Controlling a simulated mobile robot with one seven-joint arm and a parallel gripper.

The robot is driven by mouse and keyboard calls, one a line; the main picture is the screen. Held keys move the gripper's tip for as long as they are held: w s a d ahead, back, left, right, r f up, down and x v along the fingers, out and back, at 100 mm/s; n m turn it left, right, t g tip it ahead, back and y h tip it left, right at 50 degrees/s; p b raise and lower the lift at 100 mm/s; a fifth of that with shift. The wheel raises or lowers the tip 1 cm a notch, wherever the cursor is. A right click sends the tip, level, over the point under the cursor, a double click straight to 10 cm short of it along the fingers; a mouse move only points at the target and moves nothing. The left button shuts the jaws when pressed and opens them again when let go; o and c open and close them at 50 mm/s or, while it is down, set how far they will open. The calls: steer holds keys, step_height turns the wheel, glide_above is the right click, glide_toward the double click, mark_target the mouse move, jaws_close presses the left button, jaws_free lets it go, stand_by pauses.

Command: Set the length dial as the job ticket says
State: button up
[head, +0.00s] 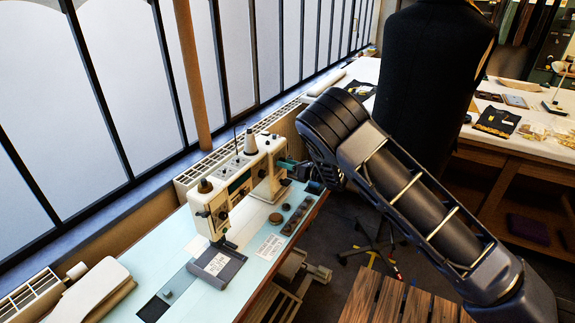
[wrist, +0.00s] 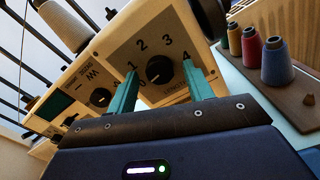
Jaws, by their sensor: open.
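The sewing machine (head: 240,185) stands on the pale blue table. In the wrist view its end panel carries the length dial (wrist: 159,70), a round black knob with numbers around it, 1 to 4 legible. A pale mark shows on the knob; I cannot tell its exact setting. My gripper (wrist: 160,78) is open, its two teal fingers on either side of the dial, with gaps visible. In the head view my gripper (head: 288,164) is at the machine's right end, where the dial is hidden.
A second knob (wrist: 100,97) with a stitch symbol is to the left of the dial. Thread cones (wrist: 276,62) stand on a wooden rack close to the right. A dark dress form (head: 432,85) stands behind my arm. The window wall is at left.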

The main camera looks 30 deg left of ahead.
steer(key=c, duration=1)
steer(key=shift+o, duration=0.2)
